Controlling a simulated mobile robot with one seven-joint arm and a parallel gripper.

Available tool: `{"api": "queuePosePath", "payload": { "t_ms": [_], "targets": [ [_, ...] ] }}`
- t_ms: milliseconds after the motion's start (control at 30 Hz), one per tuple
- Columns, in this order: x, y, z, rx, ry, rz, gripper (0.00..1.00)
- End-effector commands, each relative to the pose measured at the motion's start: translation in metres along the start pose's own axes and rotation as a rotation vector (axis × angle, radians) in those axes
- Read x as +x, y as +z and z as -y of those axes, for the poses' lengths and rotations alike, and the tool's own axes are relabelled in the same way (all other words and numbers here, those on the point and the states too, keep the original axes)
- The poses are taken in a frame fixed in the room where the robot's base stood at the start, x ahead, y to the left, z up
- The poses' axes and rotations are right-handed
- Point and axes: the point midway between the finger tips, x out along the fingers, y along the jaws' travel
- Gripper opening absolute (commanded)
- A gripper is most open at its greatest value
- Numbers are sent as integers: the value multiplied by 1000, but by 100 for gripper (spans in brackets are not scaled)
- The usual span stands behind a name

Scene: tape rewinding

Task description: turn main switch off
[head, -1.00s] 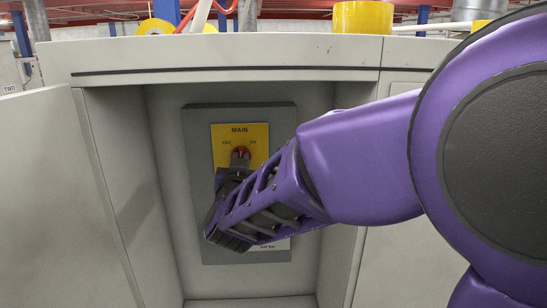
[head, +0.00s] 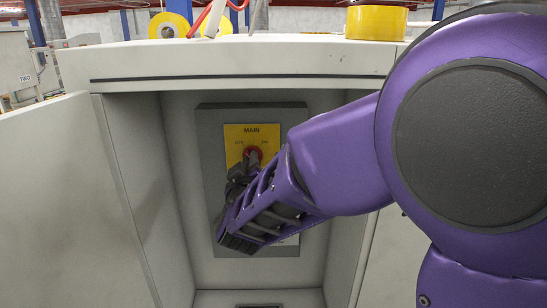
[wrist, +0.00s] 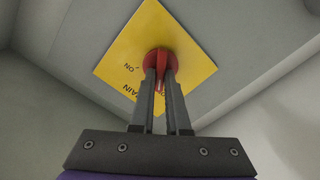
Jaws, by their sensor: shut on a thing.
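The main switch is a red rotary knob (head: 254,153) on a yellow plate (head: 266,134) marked MAIN, with OFF at its left and ON at its right. The plate sits on a grey panel (head: 290,118) inside an open cabinet. My gripper (wrist: 161,75) is shut on the red knob (wrist: 160,58), with one finger on each side of its handle in the wrist view. In the head view my gripper (head: 250,166) covers the lower part of the knob and plate. The knob's exact pointing direction is hard to tell.
The cabinet (head: 230,68) surrounds the panel, with side walls close to my arm. Its open door (head: 60,190) stands at the left.

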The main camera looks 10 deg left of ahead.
Motion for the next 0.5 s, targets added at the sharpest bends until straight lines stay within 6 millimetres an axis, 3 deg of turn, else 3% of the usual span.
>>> {"api": "queuePosePath", "payload": {
  "t_ms": [500],
  "targets": [
    [1, -2, -1, -55, 4, -5, 0]
  ]
}}
